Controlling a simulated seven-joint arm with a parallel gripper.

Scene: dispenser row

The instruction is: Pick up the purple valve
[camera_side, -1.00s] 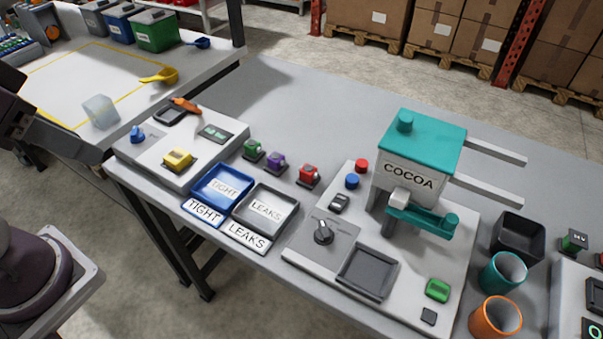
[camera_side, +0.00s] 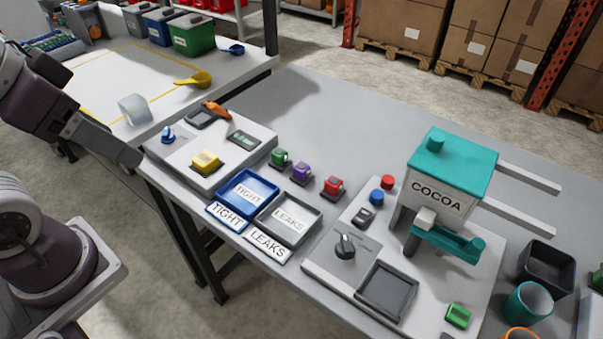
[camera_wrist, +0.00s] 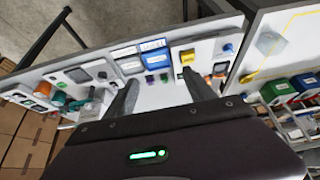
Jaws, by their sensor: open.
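The purple valve (camera_side: 301,173) is a small block standing on the grey bench, between a green valve (camera_side: 280,157) and a red valve (camera_side: 333,187). It also shows very small in the wrist view (camera_wrist: 150,79), between my finger tips. My gripper (camera_side: 128,153) is at the left of the side view, above the bench's left end and well apart from the purple valve. In the wrist view my gripper (camera_wrist: 161,88) has its two fingers spread, with nothing held between them.
A blue TIGHT tray (camera_side: 248,192) and a grey LEAKS tray (camera_side: 289,219) lie in front of the valves. A test panel with a yellow block (camera_side: 206,161) is left of them. A COCOA dispenser (camera_side: 437,195) stands to the right. The bench behind the valves is clear.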

